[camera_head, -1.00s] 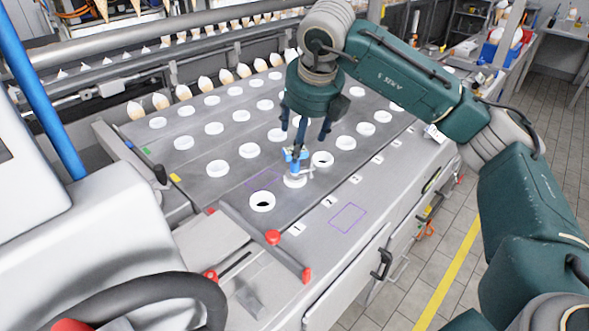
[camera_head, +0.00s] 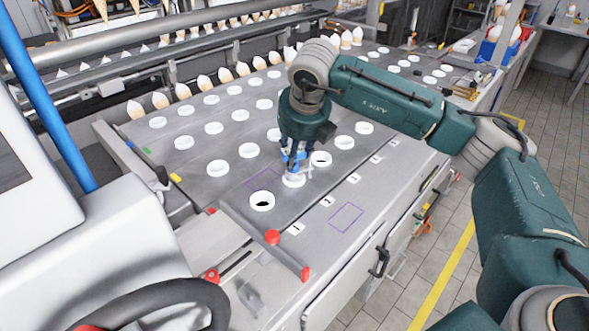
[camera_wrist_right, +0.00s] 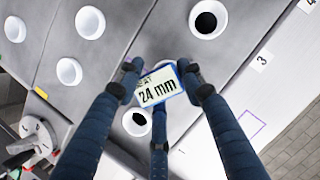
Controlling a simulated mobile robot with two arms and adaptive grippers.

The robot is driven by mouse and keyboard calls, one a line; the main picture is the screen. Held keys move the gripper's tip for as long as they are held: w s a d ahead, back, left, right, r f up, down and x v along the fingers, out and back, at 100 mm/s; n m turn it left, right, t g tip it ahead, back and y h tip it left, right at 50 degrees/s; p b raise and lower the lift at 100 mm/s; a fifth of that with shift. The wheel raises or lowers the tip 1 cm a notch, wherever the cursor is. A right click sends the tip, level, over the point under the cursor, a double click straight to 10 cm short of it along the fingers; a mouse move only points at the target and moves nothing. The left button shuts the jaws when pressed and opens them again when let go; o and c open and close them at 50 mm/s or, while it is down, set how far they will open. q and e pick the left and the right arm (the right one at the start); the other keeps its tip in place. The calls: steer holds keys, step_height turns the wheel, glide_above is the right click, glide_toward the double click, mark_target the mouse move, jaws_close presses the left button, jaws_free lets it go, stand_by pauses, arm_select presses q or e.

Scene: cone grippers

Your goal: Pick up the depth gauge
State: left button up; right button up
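The depth gauge (camera_head: 293,158) is a small blue tool standing at a white ring seat (camera_head: 293,181) on the grey plate. In the right wrist view its white label with a blue edge (camera_wrist_right: 158,86) reads "24 mm". My right gripper (camera_head: 294,161) points down over it, its fingers drawn in around its upper part. In the right wrist view the fingertips (camera_wrist_right: 158,75) lie close against the label's sides, with the third finger below it. The fingers partly hide the gauge's body and foot. My left gripper is out of view.
Two ring seats with dark holes stand either side of the gauge, one in front (camera_head: 262,201) and one behind (camera_head: 320,159). Rows of white rings cover the plate. Cones line the back.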

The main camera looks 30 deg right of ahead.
jaws_close()
steer(key=shift+r, duration=0.1)
